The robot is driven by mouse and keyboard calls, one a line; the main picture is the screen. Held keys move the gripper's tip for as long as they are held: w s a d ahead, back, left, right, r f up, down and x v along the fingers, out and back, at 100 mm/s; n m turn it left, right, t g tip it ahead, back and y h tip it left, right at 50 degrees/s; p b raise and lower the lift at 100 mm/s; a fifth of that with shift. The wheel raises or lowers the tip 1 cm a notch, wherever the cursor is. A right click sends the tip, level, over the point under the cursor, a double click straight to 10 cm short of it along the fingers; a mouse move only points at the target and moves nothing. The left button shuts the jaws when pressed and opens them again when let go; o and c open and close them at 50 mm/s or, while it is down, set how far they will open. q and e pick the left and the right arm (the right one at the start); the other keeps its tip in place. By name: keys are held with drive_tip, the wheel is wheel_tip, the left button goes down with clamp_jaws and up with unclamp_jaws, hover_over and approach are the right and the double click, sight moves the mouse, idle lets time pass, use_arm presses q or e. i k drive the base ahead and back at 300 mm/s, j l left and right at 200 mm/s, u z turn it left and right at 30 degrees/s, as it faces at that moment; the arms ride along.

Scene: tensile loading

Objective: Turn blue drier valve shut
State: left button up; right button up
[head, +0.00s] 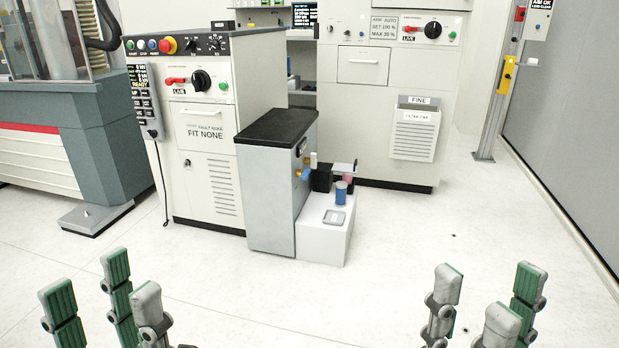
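A small blue part (303,174), which looks like the blue drier valve, is on the right side of the grey cabinet (270,195) with the black top. It is small, and I cannot tell its handle angle. A blue cylinder with a pale top (341,191) stands beside it on a white block. My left gripper (104,290) is at the bottom left with its fingers spread, open and empty. My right gripper (490,298) is at the bottom right, also open and empty. Both are well apart from the cabinet, on the near side.
The white block (320,240) also carries a small grey tray (335,217), black parts and a pinkish piece. Tall control cabinets stand behind and left (210,200) and at the back right (375,110). A yellow-marked post (497,100) is far right. The floor between is clear.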

sight(303, 175)
drive_tip(key=i+l+z, duration=0.4)
drive_tip(key=i, duration=0.15)
drive_tip(key=i+l+z, duration=0.1)
drive_tip(key=i+z, duration=0.4)
drive_tip(key=i, duration=1.2)
drive_tip(key=i+u, duration=0.35)
drive_tip(key=i+l+u, duration=0.15)
drive_tip(key=i+u, duration=0.2)
drive_tip(key=i+l+u, duration=0.55)
drive_tip(key=u, duration=0.25)
drive_tip(key=i+l+u, duration=0.15)
drive_tip(key=l+u, duration=0.25)
drive_tip(key=i+l+u, duration=0.15)
drive_tip(key=u, duration=0.3)
drive_tip(key=l+u, duration=1.1)
drive_tip(key=l, duration=0.25)
